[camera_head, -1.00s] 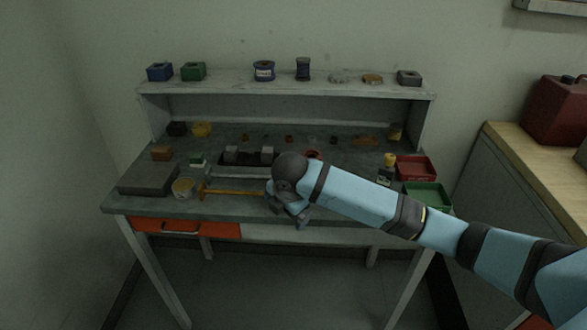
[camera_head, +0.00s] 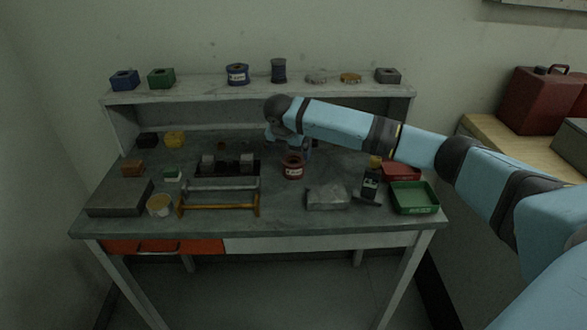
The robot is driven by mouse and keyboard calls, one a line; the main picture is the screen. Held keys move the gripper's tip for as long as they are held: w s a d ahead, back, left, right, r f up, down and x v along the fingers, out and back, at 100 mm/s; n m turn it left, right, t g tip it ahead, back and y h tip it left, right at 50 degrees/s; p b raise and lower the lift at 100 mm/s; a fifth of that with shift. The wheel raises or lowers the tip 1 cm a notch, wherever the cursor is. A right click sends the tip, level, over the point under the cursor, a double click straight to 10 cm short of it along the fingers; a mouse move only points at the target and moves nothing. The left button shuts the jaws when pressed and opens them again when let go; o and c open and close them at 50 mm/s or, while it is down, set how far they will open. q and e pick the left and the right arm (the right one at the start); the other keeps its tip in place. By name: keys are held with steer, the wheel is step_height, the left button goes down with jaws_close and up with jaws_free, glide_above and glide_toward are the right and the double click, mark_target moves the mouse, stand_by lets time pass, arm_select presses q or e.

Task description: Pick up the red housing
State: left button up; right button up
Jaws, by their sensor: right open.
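A round red part with a pale label (camera_head: 293,167) stands upright on the workbench, right of the black fixture. My right gripper (camera_head: 301,150) points down just behind this part, open. Its fingers are small and dark here, and I cannot tell whether they touch anything. My right forearm hides part of the bench's back row. My left gripper is out of view.
A grey lump (camera_head: 327,197), red tray (camera_head: 402,171) and green tray (camera_head: 413,198) lie right. A yellow-handled frame (camera_head: 218,207) lies front left.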

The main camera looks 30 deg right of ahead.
mark_target(294, 161)
steer(key=shift+s+x, duration=0.1)
steer(key=shift+x, duration=1.45)
steer(key=shift+s+x, duration=0.15)
steer(key=shift+x, duration=1.45)
steer(key=shift+c, duration=0.2)
steer(key=c, duration=1.4)
steer(key=shift+c, duration=1.1)
steer(key=shift+w+r, duration=0.1)
steer(key=shift+r, duration=0.05)
